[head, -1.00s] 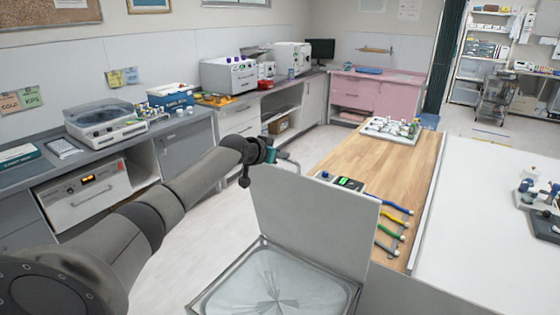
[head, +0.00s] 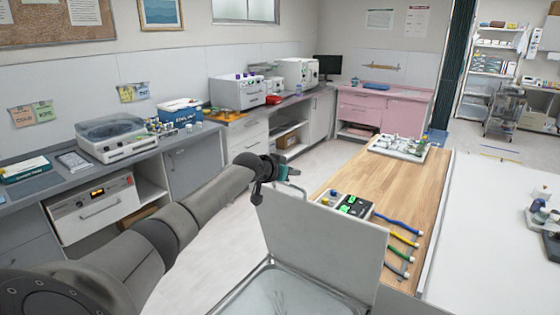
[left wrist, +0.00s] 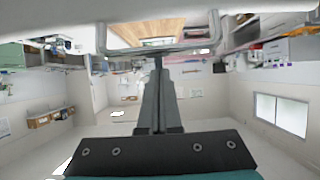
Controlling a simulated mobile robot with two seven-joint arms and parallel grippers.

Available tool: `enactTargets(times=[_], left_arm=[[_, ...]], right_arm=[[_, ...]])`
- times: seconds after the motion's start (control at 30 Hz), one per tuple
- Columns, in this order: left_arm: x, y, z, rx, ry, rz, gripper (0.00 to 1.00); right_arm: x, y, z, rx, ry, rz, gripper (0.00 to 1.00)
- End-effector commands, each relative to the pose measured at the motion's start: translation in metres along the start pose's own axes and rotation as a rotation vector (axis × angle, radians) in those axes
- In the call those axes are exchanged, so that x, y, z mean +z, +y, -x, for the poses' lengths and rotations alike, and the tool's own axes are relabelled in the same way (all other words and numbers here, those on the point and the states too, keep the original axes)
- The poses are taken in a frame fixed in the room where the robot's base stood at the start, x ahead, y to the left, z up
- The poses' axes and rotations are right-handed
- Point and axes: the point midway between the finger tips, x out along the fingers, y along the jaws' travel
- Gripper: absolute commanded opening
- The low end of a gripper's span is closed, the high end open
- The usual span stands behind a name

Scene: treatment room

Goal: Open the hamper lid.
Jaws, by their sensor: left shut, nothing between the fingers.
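The hamper lid (head: 320,240) is a light grey panel standing raised, nearly upright, at the back of the hamper. The hamper (head: 250,280) is open below it, with a pale liner (head: 300,295) inside, partly cut off by the lower picture edge. My left gripper (head: 290,174) is beside the lid's upper left corner, by its metal handle (head: 297,187). In the left wrist view, my left gripper's fingers (left wrist: 158,66) are together and empty. Their tips are close to the looped handle (left wrist: 108,48); contact cannot be told. My right gripper is out of view.
A wooden-topped table (head: 405,185) with coloured tubes (head: 402,240) and a white tray (head: 398,147) stands just behind and right of the lid. A white surface (head: 490,240) lies at right. Counters with equipment line the left wall. Open floor (head: 205,245) lies between.

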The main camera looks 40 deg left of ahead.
Motion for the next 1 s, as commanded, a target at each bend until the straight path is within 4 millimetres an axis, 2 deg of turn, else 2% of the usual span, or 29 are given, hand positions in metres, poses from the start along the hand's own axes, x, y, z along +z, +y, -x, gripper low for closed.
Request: enactTargets(times=[0.03,0.23,0.5,0.7,1.0], left_arm=[[-0.007,0.001,0.004,-0.001,0.001,0.000,0.00],[-0.003,0.000,0.025,-0.002,0.000,-0.005,0.00],[-0.002,0.000,0.055,-0.003,-0.001,-0.006,0.00],[-0.003,0.001,0.077,-0.001,0.000,-0.005,0.00],[-0.003,0.000,0.097,-0.002,0.001,-0.001,0.00]], right_arm=[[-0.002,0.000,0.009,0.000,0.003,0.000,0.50],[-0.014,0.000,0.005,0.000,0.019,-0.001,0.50],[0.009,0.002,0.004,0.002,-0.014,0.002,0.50],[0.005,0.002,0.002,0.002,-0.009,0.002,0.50],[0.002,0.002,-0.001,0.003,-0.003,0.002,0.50]])
